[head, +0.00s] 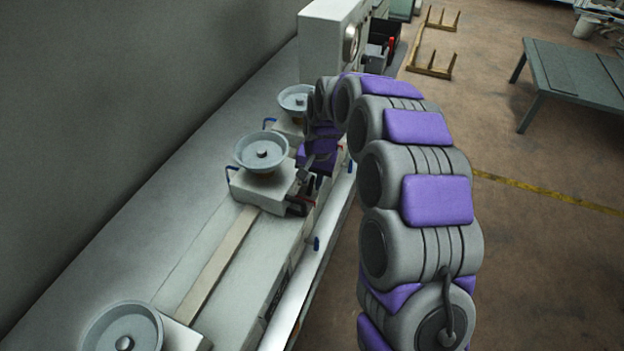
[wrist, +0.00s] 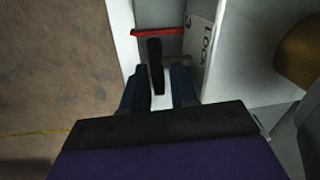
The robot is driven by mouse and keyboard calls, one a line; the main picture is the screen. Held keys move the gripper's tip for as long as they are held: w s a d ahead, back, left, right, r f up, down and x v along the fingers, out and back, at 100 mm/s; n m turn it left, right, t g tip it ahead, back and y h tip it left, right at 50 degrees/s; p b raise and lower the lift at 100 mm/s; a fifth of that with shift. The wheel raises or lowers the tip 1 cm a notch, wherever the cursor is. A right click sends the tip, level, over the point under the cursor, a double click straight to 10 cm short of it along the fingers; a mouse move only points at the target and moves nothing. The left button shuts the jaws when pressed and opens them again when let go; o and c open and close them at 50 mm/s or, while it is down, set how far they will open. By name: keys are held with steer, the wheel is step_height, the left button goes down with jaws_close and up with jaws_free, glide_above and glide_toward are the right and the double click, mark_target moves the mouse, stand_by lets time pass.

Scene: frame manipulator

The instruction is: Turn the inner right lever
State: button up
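In the wrist view, a dark upright lever (wrist: 155,62) stands just ahead of my gripper, lined up with the gap between the fingers. A red bar (wrist: 158,31) lies above it. My gripper (wrist: 159,88) is open, with one dark finger on each side of the gap. I cannot tell whether either finger touches the lever. In the head view my gripper (head: 306,178) is at the right side of the white block under the middle grey dish (head: 261,152). The lever itself is not clear in the head view.
A white panel with lettering (wrist: 205,40) stands close to the right finger. In the head view, another dish (head: 296,98) is behind and one (head: 122,328) is at the front left. Open floor (head: 530,270) lies to the right.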

jaws_close()
stand_by(0.3)
